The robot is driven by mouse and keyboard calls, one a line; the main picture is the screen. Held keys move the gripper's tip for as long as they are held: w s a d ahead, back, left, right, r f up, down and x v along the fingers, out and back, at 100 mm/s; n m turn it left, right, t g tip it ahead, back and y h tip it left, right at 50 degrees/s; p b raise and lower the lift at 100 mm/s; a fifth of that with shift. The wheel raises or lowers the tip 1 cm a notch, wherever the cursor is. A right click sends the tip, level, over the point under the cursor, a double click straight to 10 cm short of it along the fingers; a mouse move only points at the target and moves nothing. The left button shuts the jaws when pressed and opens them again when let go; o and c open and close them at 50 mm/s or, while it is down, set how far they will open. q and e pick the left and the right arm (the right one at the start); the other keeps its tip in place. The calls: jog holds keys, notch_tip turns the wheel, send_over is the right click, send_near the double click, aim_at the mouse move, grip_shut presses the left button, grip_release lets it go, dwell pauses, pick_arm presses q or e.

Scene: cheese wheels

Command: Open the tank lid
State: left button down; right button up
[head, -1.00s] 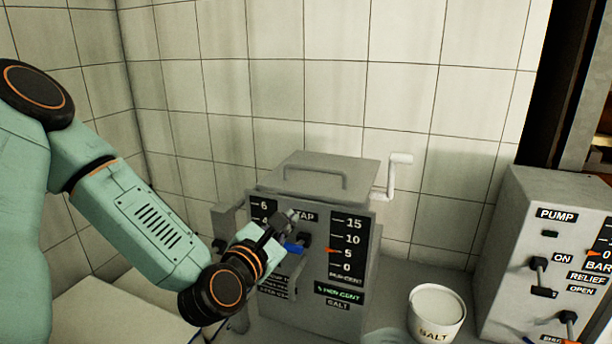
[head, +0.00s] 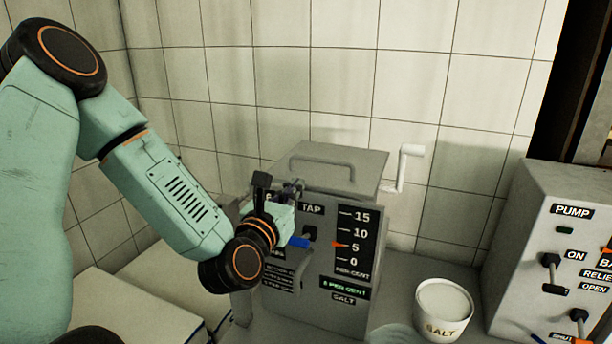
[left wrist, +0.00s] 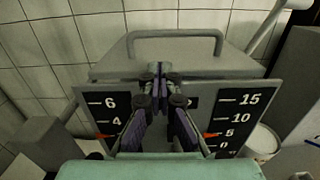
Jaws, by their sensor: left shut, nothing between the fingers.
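The grey tank (head: 313,261) stands against the tiled wall, with dark scales and a TAP label on its front. Its lid (head: 337,168) lies flat on top, closed, with a bar handle (head: 322,162) that also shows in the left wrist view (left wrist: 176,35). My left gripper (head: 294,190) is in front of the tank's upper front, near the lid's front edge and below the handle. In the left wrist view its fingertips (left wrist: 160,70) are together and empty; whether they touch the lid edge I cannot tell. My right gripper is not in view.
A white crank (head: 404,167) sticks out at the tank's right. A white salt bucket (head: 443,309) stands right of the tank. A grey pump box (head: 545,240) stands farther right. A blue-tipped lever (head: 299,242) is on the tank front, close to my gripper.

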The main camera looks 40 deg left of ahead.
aim_at(306, 180)
pick_arm(q)
jog(key=x, duration=0.5)
jog(key=shift+w+a, duration=0.2)
jog(key=shift+a, duration=0.05)
jog(key=shift+w+a, duration=0.1)
jog(key=shift+w, duration=0.3)
jog(key=shift+w+d, duration=0.2)
jog(key=shift+w, duration=0.05)
jog(key=shift+s+r, duration=0.15)
jog(key=shift+a, duration=0.1)
jog(key=shift+a, duration=0.1)
